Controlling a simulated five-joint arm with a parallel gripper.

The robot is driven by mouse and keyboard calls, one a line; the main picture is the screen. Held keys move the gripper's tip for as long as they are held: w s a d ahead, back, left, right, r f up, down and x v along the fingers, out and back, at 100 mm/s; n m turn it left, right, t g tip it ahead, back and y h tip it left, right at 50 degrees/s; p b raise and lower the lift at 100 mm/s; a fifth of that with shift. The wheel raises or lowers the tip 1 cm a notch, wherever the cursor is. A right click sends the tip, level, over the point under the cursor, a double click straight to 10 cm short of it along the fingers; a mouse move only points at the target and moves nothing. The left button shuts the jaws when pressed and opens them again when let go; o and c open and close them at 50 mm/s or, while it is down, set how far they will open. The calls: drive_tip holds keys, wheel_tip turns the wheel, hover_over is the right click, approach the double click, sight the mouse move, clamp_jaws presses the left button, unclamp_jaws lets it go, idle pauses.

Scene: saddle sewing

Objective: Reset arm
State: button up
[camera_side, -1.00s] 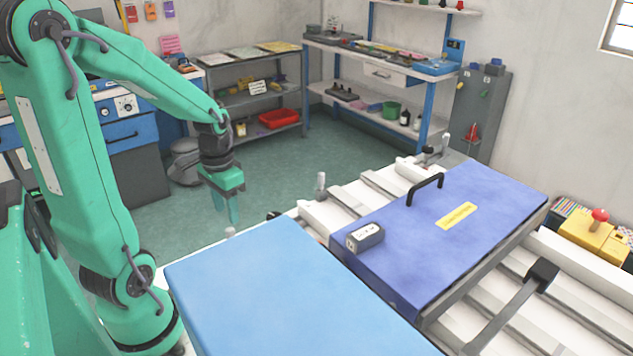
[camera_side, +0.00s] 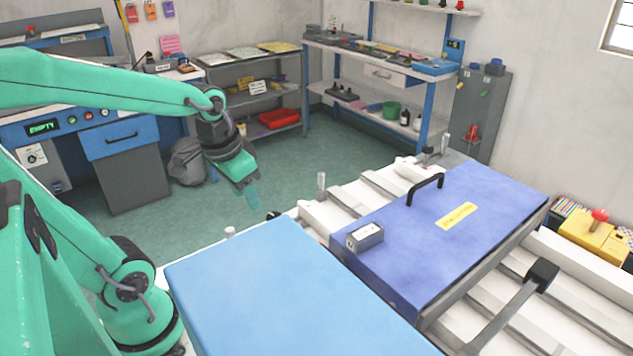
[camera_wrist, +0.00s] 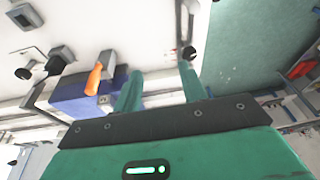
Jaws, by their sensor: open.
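My gripper (camera_side: 250,192) is over the green floor in the side view, just beyond the far left edge of the white work table (camera_side: 312,210). It tilts down to the right. In the wrist view my gripper (camera_wrist: 160,88) shows two green fingers spread apart with nothing between them. It is open and empty. My gripper touches nothing that I can see.
A dark blue panel (camera_side: 410,225) with a black handle (camera_side: 425,187) and a small grey box (camera_side: 364,236) lies on the table. A light blue panel (camera_side: 290,290) is in front. Shelves (camera_side: 390,75) line the back wall. Open floor (camera_side: 310,155) lies behind the table.

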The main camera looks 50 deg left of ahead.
drive_tip(key=s+d+r+t, duration=0.2)
drive_tip(key=d+r, duration=0.3)
drive_tip(key=d, duration=0.1)
drive_tip(key=shift+s+d+m+t+h, duration=0.2)
drive_tip(key=shift+m+t+h, duration=0.1)
drive_tip(key=shift+m+h, duration=0.1)
drive_tip(key=o, duration=0.7)
drive_tip(key=shift+w+r, duration=0.1)
drive_tip(key=shift+r, duration=0.05)
drive_tip(key=o, duration=0.3)
drive_tip(key=shift+w+d+r, duration=0.1)
drive_tip(key=shift+w+r, duration=0.05)
drive_tip(key=shift+r, duration=0.05)
drive_tip(key=shift+o, duration=1.4)
drive_tip(key=w+d+r+g, duration=0.1)
drive_tip(key=w+d+r, duration=0.2)
drive_tip(key=w+r, duration=0.2)
drive_tip(key=shift+h, duration=0.3)
drive_tip(key=w+d+r+g, duration=0.2)
drive_tip(key=w+d, duration=0.5)
drive_tip(key=d, duration=0.3)
drive_tip(key=w+d+r+g, duration=0.2)
drive_tip(key=w+d, duration=0.6)
drive_tip(key=d, duration=0.1)
drive_tip(key=shift+d+r+g, duration=0.3)
drive_tip(key=shift+d+r, duration=0.05)
drive_tip(key=shift+f, duration=0.15)
wheel_tip(320, 180, down, 10)
